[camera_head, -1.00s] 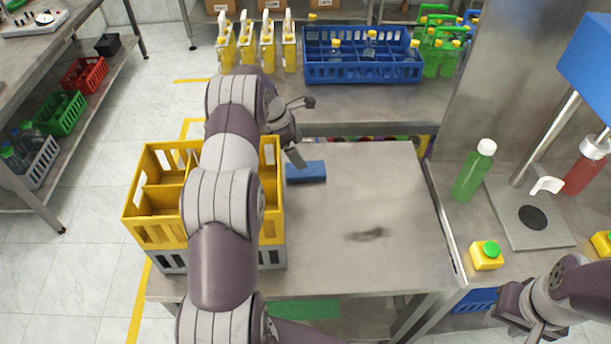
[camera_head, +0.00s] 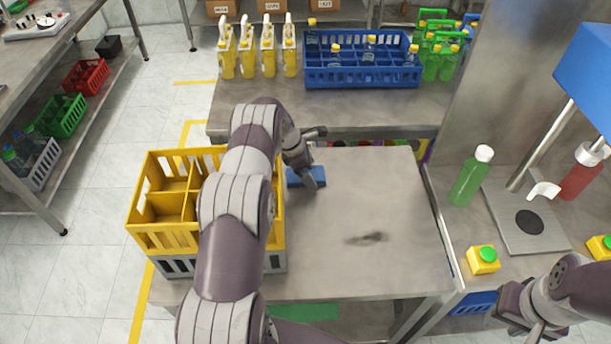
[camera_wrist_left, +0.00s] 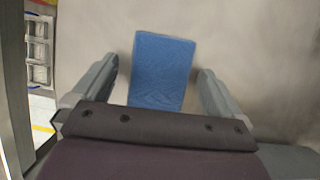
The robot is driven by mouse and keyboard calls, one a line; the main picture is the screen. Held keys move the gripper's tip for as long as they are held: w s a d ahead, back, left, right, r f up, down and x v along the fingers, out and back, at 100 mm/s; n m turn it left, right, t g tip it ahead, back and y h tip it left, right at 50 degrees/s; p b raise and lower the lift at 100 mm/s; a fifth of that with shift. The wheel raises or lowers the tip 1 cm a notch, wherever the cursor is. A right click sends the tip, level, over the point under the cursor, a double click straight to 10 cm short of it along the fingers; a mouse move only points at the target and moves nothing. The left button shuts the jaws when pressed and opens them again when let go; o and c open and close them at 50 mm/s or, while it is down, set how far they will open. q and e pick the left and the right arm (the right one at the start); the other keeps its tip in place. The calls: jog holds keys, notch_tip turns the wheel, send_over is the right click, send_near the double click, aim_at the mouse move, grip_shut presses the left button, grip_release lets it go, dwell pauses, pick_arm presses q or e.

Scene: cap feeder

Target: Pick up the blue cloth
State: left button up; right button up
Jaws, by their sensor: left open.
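The blue cloth (camera_head: 306,177) is a small folded block lying on the metal table, just right of the yellow crate. In the left wrist view the cloth (camera_wrist_left: 161,70) lies between the two open fingers of my left gripper (camera_wrist_left: 159,88), with a gap on each side. In the head view my left gripper (camera_head: 312,160) is over the cloth and partly hides it. My right gripper (camera_head: 520,310) is at the lower right, far from the cloth; its fingers do not show clearly.
A yellow crate (camera_head: 150,240) on a grey one stands left of the cloth, partly behind my left arm. The metal table (camera_head: 370,200) is clear to the right, apart from a dark stain (camera_head: 367,238). A green bottle (camera_head: 470,178) stands further right.

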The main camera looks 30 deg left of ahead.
aim_at(316, 172)
pick_arm(q)
jog(key=shift+f, duration=0.25)
dwell(0.3)
jog(key=c, duration=1.1)
jog(key=shift+r, duration=0.1)
jog(key=shift+r, duration=0.3)
jog(key=shift+w+r, duration=0.1)
jog(key=shift+r, duration=0.1)
notch_tip(316, 172, up, 3)
jog(key=shift+b, duration=0.5)
jog(key=s+d+r+b, duration=0.1)
jog(key=s+d+r, duration=0.3)
jog(key=d+r, duration=0.3)
jog(key=d, duration=0.4)
jog(key=shift+r, duration=0.2)
